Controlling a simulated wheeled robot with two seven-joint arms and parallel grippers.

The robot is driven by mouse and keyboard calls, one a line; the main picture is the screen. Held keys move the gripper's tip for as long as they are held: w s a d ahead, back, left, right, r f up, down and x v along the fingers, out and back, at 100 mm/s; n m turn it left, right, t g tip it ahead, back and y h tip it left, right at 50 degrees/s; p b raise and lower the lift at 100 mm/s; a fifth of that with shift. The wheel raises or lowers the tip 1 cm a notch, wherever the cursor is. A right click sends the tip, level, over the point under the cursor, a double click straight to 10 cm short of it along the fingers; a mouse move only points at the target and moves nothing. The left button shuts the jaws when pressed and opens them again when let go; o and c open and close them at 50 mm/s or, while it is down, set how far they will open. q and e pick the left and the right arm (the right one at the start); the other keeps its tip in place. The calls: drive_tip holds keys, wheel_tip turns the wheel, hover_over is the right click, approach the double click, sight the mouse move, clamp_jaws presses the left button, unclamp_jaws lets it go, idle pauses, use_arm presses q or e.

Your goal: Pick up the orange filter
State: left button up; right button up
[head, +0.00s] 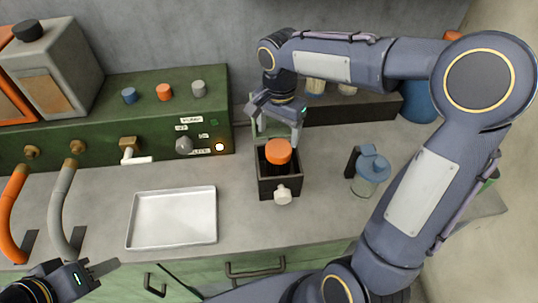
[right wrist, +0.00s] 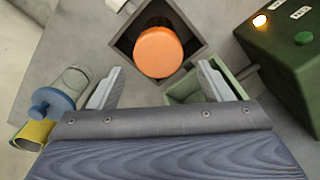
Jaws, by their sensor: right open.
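The orange filter (head: 278,151) is a short round cylinder standing in a dark square box (head: 264,186) on the counter. In the right wrist view the orange filter (right wrist: 158,52) shows its round top inside the dark box (right wrist: 190,28). My right gripper (head: 276,134) is above the back of the box, pointing down. In the right wrist view its fingers (right wrist: 159,75) are wide apart and empty, just short of the filter and apart from it. My left gripper (head: 103,268) is at the lower left, away from the filter; its opening is unclear.
A white valve (head: 283,195) is at the box's front. A blue-lidded jar (head: 369,168) stands to the right. A silver tray (head: 173,217) lies to the left. A green machine (head: 150,118) with knobs and hoses stands behind. Bare counter lies between tray and box.

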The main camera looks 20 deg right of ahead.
sight(278, 148)
wheel_tip(278, 148, down, 6)
drive_tip(key=shift+f, duration=0.1)
drive_tip(key=shift+s+d+f+p, duration=0.1)
drive_tip(key=shift+f+p, duration=0.35)
drive_tip(key=shift+f, duration=0.15)
wheel_tip(278, 148, down, 4)
drive_tip(key=shift+d+f+p, duration=0.1)
drive_tip(key=shift+f+p, duration=0.1)
drive_tip(key=shift+p, duration=0.15)
drive_tip(key=shift+r, duration=0.1)
drive_tip(key=c, duration=0.9)
